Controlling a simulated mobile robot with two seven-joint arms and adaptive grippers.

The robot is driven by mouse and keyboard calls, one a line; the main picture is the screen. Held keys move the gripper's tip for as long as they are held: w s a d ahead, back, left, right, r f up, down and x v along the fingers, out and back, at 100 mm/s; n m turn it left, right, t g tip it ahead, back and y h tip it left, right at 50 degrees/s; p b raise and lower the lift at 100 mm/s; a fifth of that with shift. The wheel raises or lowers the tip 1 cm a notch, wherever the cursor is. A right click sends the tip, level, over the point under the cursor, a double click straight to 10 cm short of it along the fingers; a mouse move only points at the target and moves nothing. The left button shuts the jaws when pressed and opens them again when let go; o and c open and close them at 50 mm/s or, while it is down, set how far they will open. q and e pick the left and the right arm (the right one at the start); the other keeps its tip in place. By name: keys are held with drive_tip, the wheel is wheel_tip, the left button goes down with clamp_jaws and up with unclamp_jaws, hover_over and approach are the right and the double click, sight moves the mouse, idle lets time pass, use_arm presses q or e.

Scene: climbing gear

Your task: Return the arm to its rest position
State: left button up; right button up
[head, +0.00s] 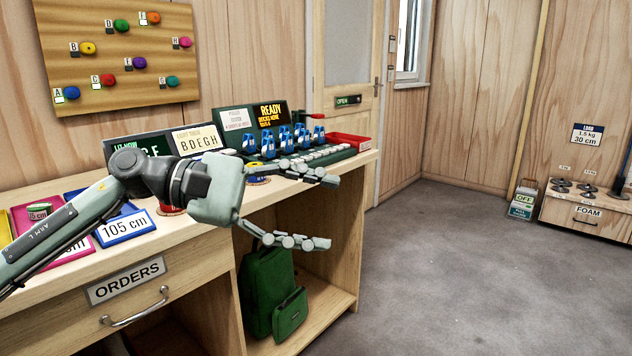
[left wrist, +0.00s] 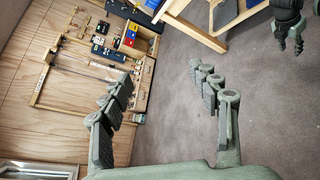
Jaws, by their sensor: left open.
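My left arm comes in from the left in the head view, stretched over the wooden counter (head: 205,243). Its gripper (head: 325,210) is open and empty, at the counter's front edge, with one finger over the counter top and the other below it. The left wrist view also shows this open gripper (left wrist: 165,105), with bare floor between its fingers. Another dark gripper (left wrist: 292,40), seemingly my right one, hangs at the top right of the left wrist view. Its fingertips point down, and whether they are open is unclear.
On the counter are a blue 105 cm tray (head: 125,228), a pink tray (head: 100,240), blue devices (head: 285,140) and a red tray (head: 348,141). A green backpack (head: 265,290) stands below. A holds board (head: 115,50) hangs above.

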use_arm(q)
drive_tip(key=w+a+n+t+h, duration=0.15)
drive_tip(key=w+n+t, duration=0.35)
drive_tip(key=n, duration=0.6)
drive_tip(key=w+a+n+t+h, duration=0.15)
drive_tip(key=w+n+t, duration=0.25)
drive_tip(key=n+t, duration=0.5)
drive_tip(key=w+a+f+n+t+y, duration=0.2)
drive_tip(key=a+f+n+y, duration=0.55)
drive_tip(key=f+n, duration=0.4)
drive_tip(key=w+a+f+n+t+y, duration=0.2)
drive_tip(key=a+f+n+y, duration=0.5)
drive_tip(key=n, duration=0.7)
drive_tip(key=s+a+f+n+g+y, duration=0.35)
drive_tip(key=s+f+n, duration=0.2)
drive_tip(key=f, duration=0.55)
drive_tip(key=s+a+f+n+g+y, duration=0.2)
drive_tip(key=s+a+f+n+g, duration=0.3)
drive_tip(key=f, duration=0.7)
drive_tip(key=s+f+n+g, duration=0.3)
drive_tip(key=s+f, duration=0.3)
drive_tip(key=s, duration=0.4)
drive_tip(key=s+f+n+g, duration=0.3)
drive_tip(key=s+f, duration=0.4)
drive_tip(key=s, duration=0.4)
drive_tip(key=shift+a, duration=0.3)
